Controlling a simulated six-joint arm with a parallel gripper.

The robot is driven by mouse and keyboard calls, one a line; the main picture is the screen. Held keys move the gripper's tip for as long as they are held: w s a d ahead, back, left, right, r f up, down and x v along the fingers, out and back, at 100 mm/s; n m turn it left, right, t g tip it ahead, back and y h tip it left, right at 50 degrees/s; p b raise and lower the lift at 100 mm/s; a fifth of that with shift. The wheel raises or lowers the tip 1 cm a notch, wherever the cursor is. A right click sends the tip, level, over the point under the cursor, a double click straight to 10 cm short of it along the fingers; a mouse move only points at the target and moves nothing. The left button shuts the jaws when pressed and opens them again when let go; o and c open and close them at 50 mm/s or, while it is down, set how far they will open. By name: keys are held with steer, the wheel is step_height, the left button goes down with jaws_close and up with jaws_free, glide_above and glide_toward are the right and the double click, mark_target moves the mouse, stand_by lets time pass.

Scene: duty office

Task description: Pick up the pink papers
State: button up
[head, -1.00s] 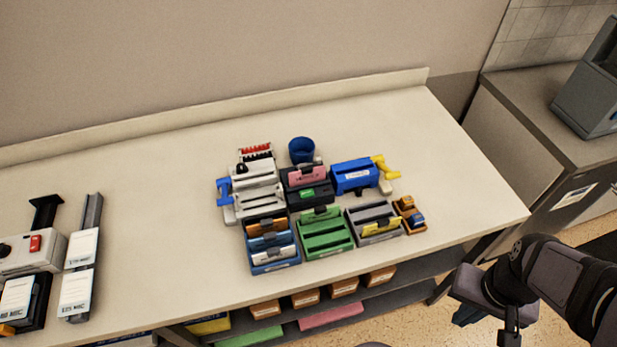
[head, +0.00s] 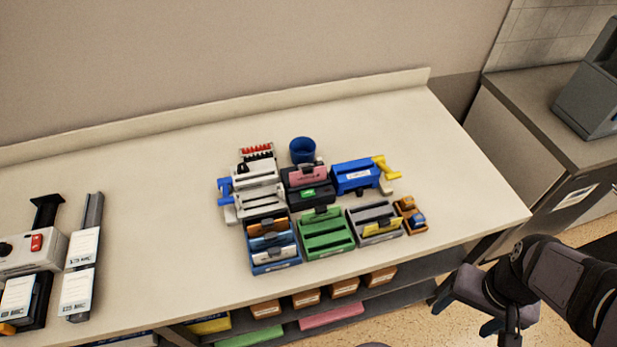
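A pink stack like papers (head: 331,315) lies flat on the shelf under the counter, partly hidden by the counter's front edge. A smaller pink card (head: 307,174) stands in a black holder on the counter. I cannot tell from the view which of them the task names. My gripper (head: 467,315) is at the lower right, off the counter's front edge and well away from both pink things. Its two dark blue fingertips are apart, with nothing seen between them.
Green (head: 250,336) and yellow (head: 208,324) stacks and several brown boxes (head: 345,287) share the shelf. Trays, holders and a blue cup (head: 302,149) crowd the middle of the counter (head: 150,200). Grey devices (head: 30,255) stand at left. A grey-topped cabinet (head: 535,130) stands at right.

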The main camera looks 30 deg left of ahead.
steer(key=o, duration=0.4)
